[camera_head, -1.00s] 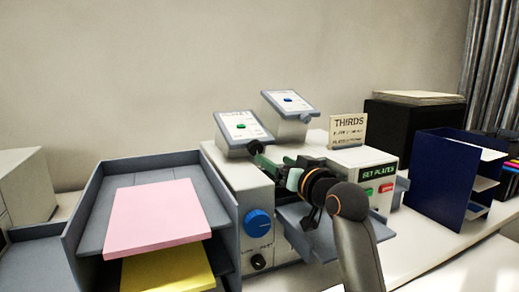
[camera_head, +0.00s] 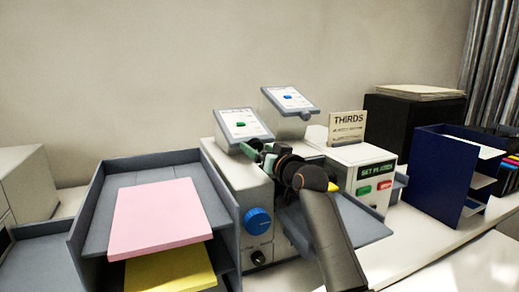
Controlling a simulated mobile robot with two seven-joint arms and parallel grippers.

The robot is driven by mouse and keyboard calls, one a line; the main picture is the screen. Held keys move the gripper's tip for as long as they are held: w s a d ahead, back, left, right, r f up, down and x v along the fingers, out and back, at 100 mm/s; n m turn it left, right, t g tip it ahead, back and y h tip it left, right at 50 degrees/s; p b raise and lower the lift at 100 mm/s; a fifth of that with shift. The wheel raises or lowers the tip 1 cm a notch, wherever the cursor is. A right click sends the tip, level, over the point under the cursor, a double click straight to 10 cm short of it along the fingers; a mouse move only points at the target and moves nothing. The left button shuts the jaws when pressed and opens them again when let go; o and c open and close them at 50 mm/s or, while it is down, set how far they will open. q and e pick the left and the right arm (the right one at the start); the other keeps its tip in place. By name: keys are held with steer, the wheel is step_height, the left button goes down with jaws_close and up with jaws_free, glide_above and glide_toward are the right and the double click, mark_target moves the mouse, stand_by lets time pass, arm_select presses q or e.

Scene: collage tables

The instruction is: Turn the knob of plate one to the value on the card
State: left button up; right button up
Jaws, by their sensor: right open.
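A white machine (camera_head: 236,178) carries two tilted plates with grey rims. The nearer left plate (camera_head: 242,123) has a green marker, and the farther plate (camera_head: 288,99) has a blue one. Their small print is too small to read. Each has a small dark knob at its lower edge; the farther knob (camera_head: 306,116) is clear of my arm. The nearer knob is largely hidden around my right gripper (camera_head: 256,149), which is open at that plate's lower right edge; contact cannot be told. The card (camera_head: 347,125) reads "THIRDS", with smaller unreadable lines below. My left gripper is out of view.
A large blue dial (camera_head: 257,221) is on the machine's front. Green and red buttons (camera_head: 384,185) sit under a display (camera_head: 375,171). A grey tray (camera_head: 97,212) with pink and yellow paper stands left. A navy rack (camera_head: 433,181) stands right.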

jaws_close()
stand_by(0.6)
